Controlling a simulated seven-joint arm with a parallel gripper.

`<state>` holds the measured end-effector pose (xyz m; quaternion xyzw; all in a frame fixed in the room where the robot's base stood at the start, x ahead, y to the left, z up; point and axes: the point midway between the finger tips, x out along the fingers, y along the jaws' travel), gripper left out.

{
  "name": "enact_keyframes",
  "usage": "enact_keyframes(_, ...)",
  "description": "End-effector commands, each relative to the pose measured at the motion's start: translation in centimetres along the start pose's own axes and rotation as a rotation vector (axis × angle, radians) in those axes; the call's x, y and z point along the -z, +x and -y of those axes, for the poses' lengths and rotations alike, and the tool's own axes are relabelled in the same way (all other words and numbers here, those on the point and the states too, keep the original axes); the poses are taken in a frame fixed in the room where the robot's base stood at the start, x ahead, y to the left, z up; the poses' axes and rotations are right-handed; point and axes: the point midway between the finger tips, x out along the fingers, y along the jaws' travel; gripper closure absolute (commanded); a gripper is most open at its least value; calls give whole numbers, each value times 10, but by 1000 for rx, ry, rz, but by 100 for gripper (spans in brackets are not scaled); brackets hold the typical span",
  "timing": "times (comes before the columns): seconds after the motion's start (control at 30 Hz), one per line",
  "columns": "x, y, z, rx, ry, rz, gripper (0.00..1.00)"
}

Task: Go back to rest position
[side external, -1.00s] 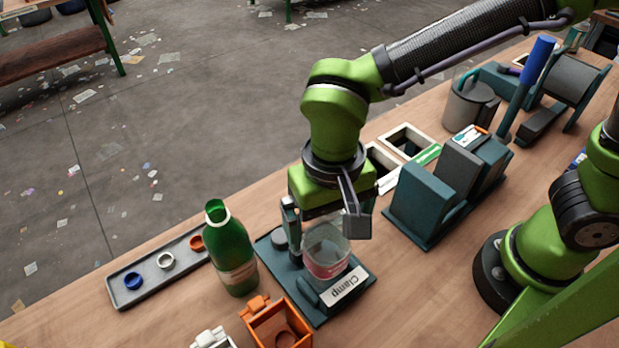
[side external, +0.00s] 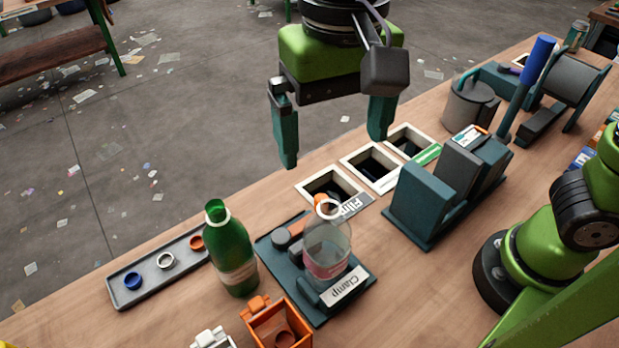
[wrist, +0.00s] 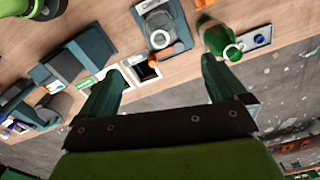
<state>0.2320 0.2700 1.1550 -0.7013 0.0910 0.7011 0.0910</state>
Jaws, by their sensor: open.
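My gripper (side external: 335,135) is raised above the bench, its two dark green fingers wide apart with nothing between them. It also shows in the wrist view (wrist: 158,90), open and empty. Below it, a clear bottle (side external: 327,250) with a white ring at its neck stands in the dark clamp fixture (side external: 346,288) labelled "Clamp". An orange part (side external: 321,201) shows just behind the bottle's neck. The bottle also shows in the wrist view (wrist: 160,24). The gripper is apart from the bottle and the fixture.
A green bottle (side external: 231,250) stands left of the fixture. A grey tray (side external: 150,282) holds blue, white and orange rings. Framed square openings (side external: 372,166) lie behind. A dark green machine (side external: 445,195), a metal can (side external: 470,104) and an orange bin (side external: 262,326) stand around.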

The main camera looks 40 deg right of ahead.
Motion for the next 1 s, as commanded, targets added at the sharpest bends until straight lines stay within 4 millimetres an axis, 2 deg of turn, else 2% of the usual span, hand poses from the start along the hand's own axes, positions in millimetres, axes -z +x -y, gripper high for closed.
enact_keyframes(0.17, 4, -6, 4, 19, -59, -18, 2)
enact_keyframes(0.23, 5, 5, 5, 31, -134, -25, 2)
enact_keyframes(0.3, 11, 16, -4, 62, -208, -47, 2)
enact_keyframes(0.37, 21, 23, -20, 102, -248, -79, 2)
enact_keyframes(0.47, 40, 34, -58, 176, -270, -154, 2)
enact_keyframes(0.6, 60, 48, -123, 272, -211, -298, 2)
enact_keyframes(0.73, 66, 61, -177, 327, -103, -428, 2)
enact_keyframes(0.8, 65, 65, -198, 345, -36, -477, 2)
enact_keyframes(0.9, 62, 66, -218, 359, 48, -514, 2)
enact_keyframes(1.0, 63, 61, -228, 360, 87, -545, 2)
